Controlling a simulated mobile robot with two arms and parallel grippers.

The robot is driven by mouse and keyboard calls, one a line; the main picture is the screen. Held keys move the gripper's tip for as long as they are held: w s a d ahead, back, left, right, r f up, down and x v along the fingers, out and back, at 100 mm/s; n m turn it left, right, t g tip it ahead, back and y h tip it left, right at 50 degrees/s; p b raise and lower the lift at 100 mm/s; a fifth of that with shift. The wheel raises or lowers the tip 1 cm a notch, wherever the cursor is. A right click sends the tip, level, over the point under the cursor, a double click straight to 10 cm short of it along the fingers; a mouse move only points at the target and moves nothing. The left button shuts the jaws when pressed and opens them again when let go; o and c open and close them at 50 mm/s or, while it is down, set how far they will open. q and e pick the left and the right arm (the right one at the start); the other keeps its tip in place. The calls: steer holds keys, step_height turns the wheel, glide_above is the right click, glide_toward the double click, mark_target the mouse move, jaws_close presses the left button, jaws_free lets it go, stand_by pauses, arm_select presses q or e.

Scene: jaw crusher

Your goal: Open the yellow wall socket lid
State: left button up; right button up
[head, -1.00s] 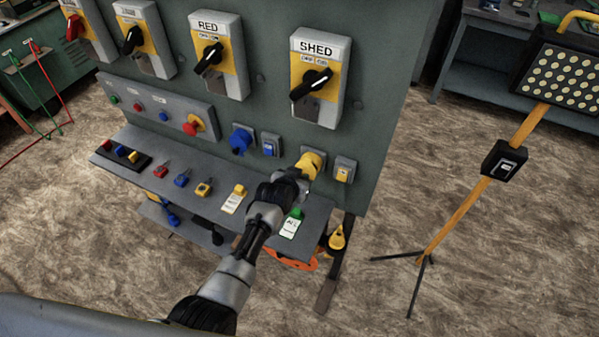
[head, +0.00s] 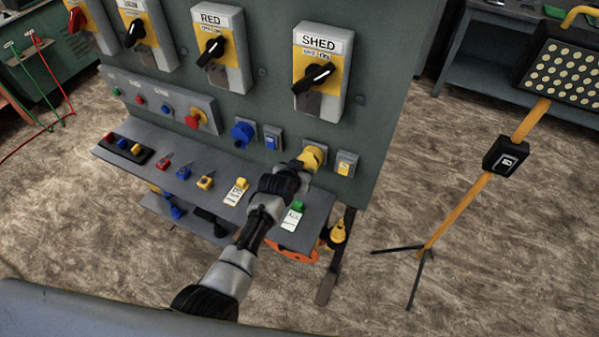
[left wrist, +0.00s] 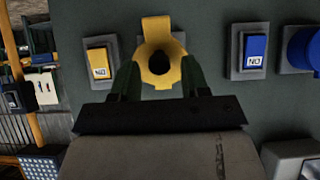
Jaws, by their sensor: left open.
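The yellow wall socket (head: 313,156) is on the green-grey panel, at the end of my left arm in the head view. In the left wrist view the socket (left wrist: 160,50) is seen from close up as a yellow ring with a dark round centre and a yellow tab above it. I cannot tell how far its lid stands open. My left gripper (left wrist: 160,82) is open, with one dark finger at each side of the ring's near part. Whether the fingers touch it is unclear. In the head view my wrist hides the fingertips. My right gripper is not in view.
A yellow switch (head: 346,163) is right of the socket. A blue switch (head: 272,138) and blue socket (head: 243,133) are to its left. The SHED rotary switch (head: 319,75) is above. A shelf (head: 215,185) with small tagged items juts out below. A lamp stand (head: 455,220) is at right.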

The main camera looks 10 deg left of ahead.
arm_select(q)
steer(key=v, duration=1)
steer(key=shift+s+r+b, duration=0.2)
steer(key=shift+s+b, duration=0.1)
steer(key=shift+b, duration=0.1)
steer(key=shift+a, duration=0.1)
